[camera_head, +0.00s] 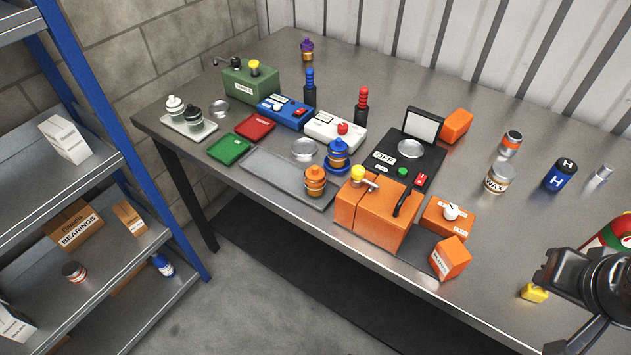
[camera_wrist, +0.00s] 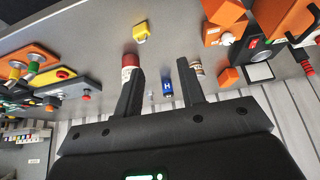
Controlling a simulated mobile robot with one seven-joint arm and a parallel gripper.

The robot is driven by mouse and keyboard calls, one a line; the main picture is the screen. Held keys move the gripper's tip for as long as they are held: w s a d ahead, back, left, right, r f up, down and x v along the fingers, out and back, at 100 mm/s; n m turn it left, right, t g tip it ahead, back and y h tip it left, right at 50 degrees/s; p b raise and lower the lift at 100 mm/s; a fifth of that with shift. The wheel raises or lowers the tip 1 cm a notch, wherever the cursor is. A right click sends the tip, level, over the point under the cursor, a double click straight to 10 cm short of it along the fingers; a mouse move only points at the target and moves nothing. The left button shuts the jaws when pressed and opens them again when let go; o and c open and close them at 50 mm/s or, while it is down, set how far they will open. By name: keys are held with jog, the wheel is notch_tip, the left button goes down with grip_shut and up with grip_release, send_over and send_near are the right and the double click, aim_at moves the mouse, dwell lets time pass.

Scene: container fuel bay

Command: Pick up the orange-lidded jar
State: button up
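The orange-lidded jar (camera_head: 315,181) is a small squat jar with an amber-orange body. It stands upright on the front edge of a grey tray, just left of a large orange box. A blue-lidded jar (camera_head: 338,154) stands close behind it. My gripper (camera_wrist: 160,82) is open, with nothing held between its fingers. In the head view my gripper is at the lower right, over the table's right part, far from the jar. I cannot make out the jar with certainty in the wrist view.
A large orange box (camera_head: 372,213) with a yellow knob stands right beside the jar. A yellow block (camera_head: 534,293) and a red-and-green container (camera_head: 616,234) are near my gripper. A blue H can (camera_head: 560,176) and WAX jar (camera_head: 499,178) stand farther back. Blue shelving (camera_head: 120,140) is at left.

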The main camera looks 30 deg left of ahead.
dwell(0.3)
jog(key=o, duration=0.8)
jog(key=shift+c, duration=0.2)
